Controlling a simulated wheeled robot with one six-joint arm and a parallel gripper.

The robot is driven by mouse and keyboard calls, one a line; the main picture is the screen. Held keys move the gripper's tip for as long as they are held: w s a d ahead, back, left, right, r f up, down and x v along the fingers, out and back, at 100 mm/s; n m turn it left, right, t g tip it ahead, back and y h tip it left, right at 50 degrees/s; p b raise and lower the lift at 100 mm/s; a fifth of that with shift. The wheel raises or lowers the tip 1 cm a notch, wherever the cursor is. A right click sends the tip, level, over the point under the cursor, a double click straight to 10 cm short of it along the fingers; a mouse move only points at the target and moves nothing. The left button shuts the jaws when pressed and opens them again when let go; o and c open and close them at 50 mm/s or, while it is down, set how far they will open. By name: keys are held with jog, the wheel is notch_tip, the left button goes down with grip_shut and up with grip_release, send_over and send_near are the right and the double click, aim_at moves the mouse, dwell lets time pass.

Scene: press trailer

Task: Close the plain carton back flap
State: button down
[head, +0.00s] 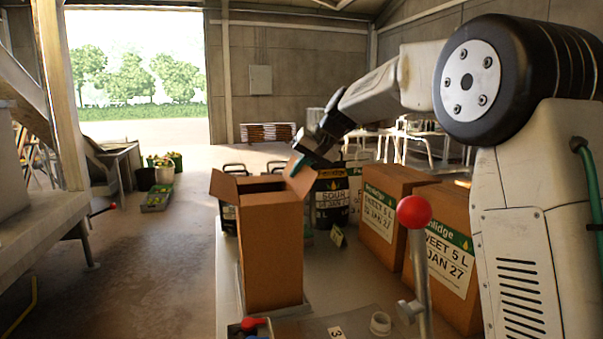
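The plain brown carton (272,255) stands upright on the trailer bed, left of the labelled cartons. Its left flap (222,187) sticks up and outward. A right-hand flap (299,180) stands up at a tilt. I cannot clearly make out the back flap at the far top edge. My gripper (311,160) is above the carton's right rear corner, close behind or against the raised right flap. Its fingertips are small and partly hidden, so I cannot tell whether it is open or holds anything.
Labelled cartons (393,222) stand on the right, below my arm. Dark labelled containers (331,205) stand behind the plain carton. A red-knobbed lever (414,212) rises in front. A small tent card (338,237) and a white ring (380,322) lie on the bed. Open floor is left.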

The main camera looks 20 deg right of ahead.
aim_at(288, 182)
jog(key=a+h, duration=0.1)
jog(key=h, duration=0.1)
jog(key=a+n+h, duration=0.1)
jog(key=h, duration=0.1)
jog(key=shift+r, duration=0.35)
jog(key=a+h, duration=0.1)
jog(key=h, duration=0.1)
jog(key=a+n+h, duration=0.1)
jog(key=h, duration=0.1)
jog(key=shift+h, duration=0.4)
jog(key=h, duration=0.2)
jog(key=a+f+h, duration=0.1)
jog(key=h, duration=0.1)
jog(key=shift+a+n, duration=0.2)
jog(key=shift+n, duration=0.2)
jog(key=shift+a+f+n+h, duration=0.25)
jog(key=shift+f+h, duration=0.05)
jog(key=shift+h, duration=0.7)
jog(key=shift+a+f+n+h, duration=0.25)
jog(key=shift+f+h, duration=0.05)
jog(key=shift+h, duration=0.7)
jog(key=c, duration=1.6)
grip_release()
jog(key=shift+c, duration=0.2)
jog(key=v, duration=0.7)
jog(key=shift+s+a, duration=0.25)
jog(key=shift+a, duration=0.05)
